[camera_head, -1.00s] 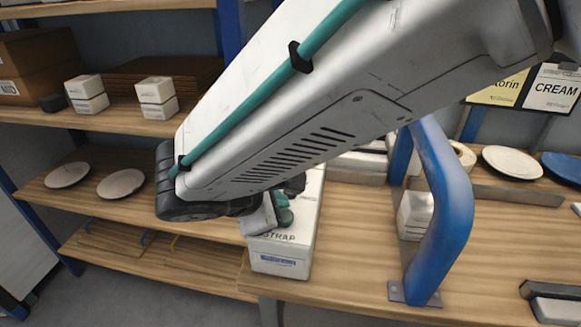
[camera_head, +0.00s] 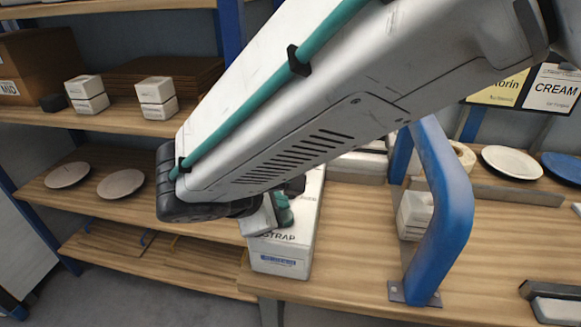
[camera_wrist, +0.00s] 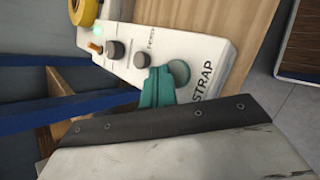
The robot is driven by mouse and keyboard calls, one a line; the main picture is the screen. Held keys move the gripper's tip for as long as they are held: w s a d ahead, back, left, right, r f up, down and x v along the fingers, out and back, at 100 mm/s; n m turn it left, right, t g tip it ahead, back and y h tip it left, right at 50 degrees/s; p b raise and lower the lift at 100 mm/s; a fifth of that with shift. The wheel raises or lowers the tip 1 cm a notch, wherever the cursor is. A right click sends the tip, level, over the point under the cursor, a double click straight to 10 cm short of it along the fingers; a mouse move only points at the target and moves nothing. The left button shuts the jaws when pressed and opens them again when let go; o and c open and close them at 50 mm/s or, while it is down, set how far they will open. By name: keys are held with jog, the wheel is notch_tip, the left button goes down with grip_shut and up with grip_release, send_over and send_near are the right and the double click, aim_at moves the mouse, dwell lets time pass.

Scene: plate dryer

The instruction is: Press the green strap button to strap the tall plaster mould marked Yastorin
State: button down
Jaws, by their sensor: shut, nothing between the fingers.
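The white strap machine box (camera_head: 280,262), lettered STRAP, stands on the bench below my arm. In the wrist view its sloped top panel (camera_wrist: 215,50) shows a round grey-green button (camera_wrist: 180,71) beside the STRAP lettering. My gripper (camera_wrist: 160,86) has teal fingers, shut and empty, with the tips right at the button's edge. I cannot tell whether they touch or press it. In the head view the gripper (camera_head: 283,212) is partly hidden by my arm. White stacked moulds (camera_head: 415,212) stand under the blue arch; no Yastorin marking is readable on them.
A blue arch (camera_head: 450,200) rises from the bench right of the box. The panel also has dark knobs (camera_wrist: 115,50), an orange toggle (camera_wrist: 95,47) and a lit green lamp (camera_wrist: 98,31). A yellow card (camera_head: 497,90) ending in "torin" hangs behind. Shelves stand left.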

jog(key=shift+f, duration=0.35)
jog(key=shift+f, duration=0.55)
dwell(0.6)
jog(key=shift+r, duration=1)
jog(key=shift+r, duration=2.5)
